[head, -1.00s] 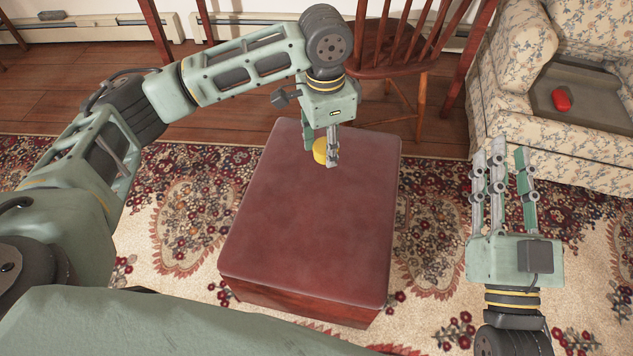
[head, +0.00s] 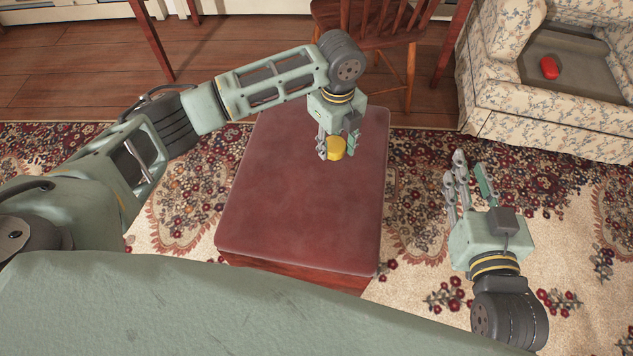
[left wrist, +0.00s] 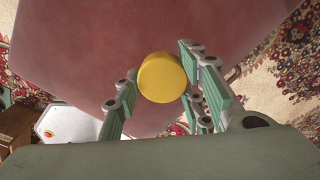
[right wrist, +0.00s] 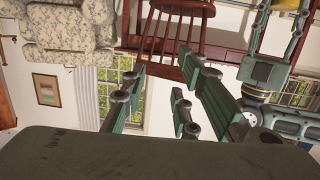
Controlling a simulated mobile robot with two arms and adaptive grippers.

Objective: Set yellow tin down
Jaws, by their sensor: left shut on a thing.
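The yellow tin (head: 336,148) is between the fingers of my left gripper (head: 335,147), over the far part of the red padded ottoman (head: 300,210). In the left wrist view, the round yellow tin (left wrist: 162,78) sits between the fingertips of my left gripper (left wrist: 160,85), with the ottoman's red top (left wrist: 90,50) behind it. My left gripper is shut on the tin. I cannot tell whether the tin touches the ottoman. My right gripper (head: 468,180) is open and empty over the rug, right of the ottoman; its spread fingers show in the right wrist view (right wrist: 165,95).
A wooden chair (head: 385,30) stands behind the ottoman. The patterned rug (head: 420,220) surrounds the ottoman. The ottoman's near top is clear.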

